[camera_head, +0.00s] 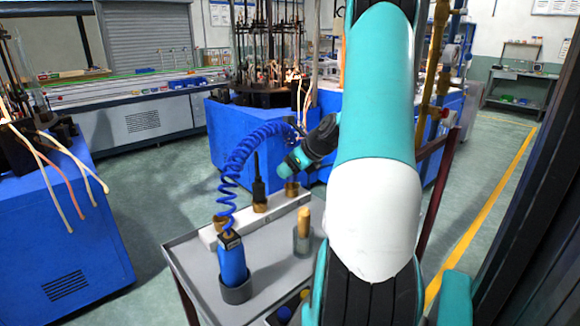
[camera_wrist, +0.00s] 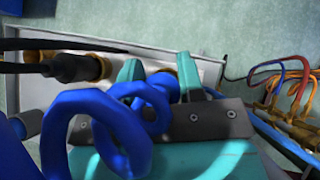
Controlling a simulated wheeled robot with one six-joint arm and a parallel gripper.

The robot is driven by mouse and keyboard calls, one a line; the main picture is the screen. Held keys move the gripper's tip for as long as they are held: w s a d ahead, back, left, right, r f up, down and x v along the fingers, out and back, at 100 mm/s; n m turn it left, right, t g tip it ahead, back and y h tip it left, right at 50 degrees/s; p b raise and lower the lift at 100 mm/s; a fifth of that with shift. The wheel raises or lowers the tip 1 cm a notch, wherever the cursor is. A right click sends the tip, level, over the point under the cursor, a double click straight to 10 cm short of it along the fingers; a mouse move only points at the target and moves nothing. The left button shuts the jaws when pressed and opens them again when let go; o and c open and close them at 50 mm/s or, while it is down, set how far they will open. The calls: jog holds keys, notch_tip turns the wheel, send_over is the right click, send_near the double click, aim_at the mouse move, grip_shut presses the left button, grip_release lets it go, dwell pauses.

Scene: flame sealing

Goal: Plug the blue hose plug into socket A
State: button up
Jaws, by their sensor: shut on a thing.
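My gripper (camera_head: 287,168) is above the right end of the white socket block (camera_head: 281,207). In the wrist view its two teal fingers (camera_wrist: 160,75) are shut on the blue hose plug (camera_wrist: 167,84). A blue coiled hose (camera_head: 237,155) arches to my gripper, and its loops (camera_wrist: 110,125) cover part of the wrist view. The block carries brass sockets at the left (camera_head: 221,222), middle (camera_head: 260,206) and right (camera_head: 291,188). A black plug (camera_head: 258,180) stands in the middle one. The blue plug's tip is hidden, so I cannot tell whether it touches a socket. No socket letters are readable.
A blue-handled tool (camera_head: 232,262) stands in a grey holder (camera_head: 236,291) on the grey cart (camera_head: 190,262). A corked glass bottle (camera_head: 302,236) stands right of it. A blue machine (camera_head: 235,137) is behind the cart. Green floor (camera_head: 150,200) is open at left.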

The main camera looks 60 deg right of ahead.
jog(key=shift+f, duration=0.5)
jog(key=o, duration=1)
jog(key=shift+o, duration=0.2)
jog(key=shift+r, duration=0.1)
notch_tip(320, 180, up, 9)
jog(key=p, duration=1)
jog(key=shift+p, duration=0.35)
jog(key=shift+w+a, duration=0.1)
